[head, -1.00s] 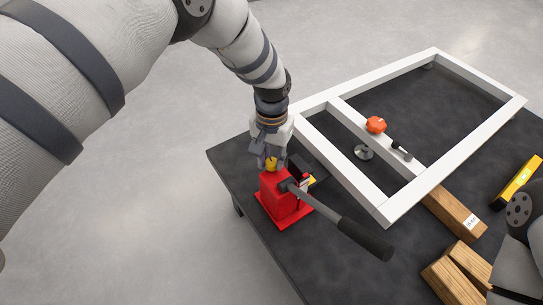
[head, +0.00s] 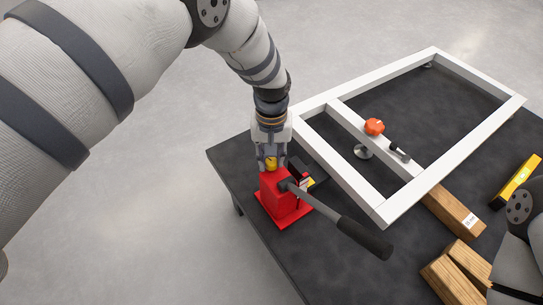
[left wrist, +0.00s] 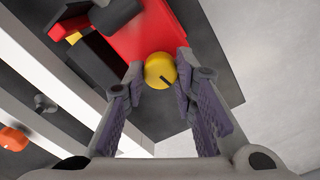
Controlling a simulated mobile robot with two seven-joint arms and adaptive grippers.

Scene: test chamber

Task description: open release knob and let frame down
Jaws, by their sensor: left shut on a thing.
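The yellow release knob (head: 271,163) sits on top of the red jack (head: 285,193), which stands at the table's left corner. My left gripper (head: 270,165) points down over the jack, its fingers on either side of the knob. The left wrist view shows the knob (left wrist: 160,70) with a dark line on its face, between the fingertips (left wrist: 160,76). The white frame (head: 353,184) lies over the table, its near left side by the jack. What lies between the frame and the jack's black lifting part is partly hidden. My right gripper is not clearly seen; part of my right arm shows at the right edge.
The jack's black-gripped lever (head: 363,238) sticks out toward the lower right. An orange knob (head: 374,127) is on the frame's crossbar. Wooden blocks (head: 453,213) and a yellow level (head: 516,182) lie on the dark table (head: 318,255) at right.

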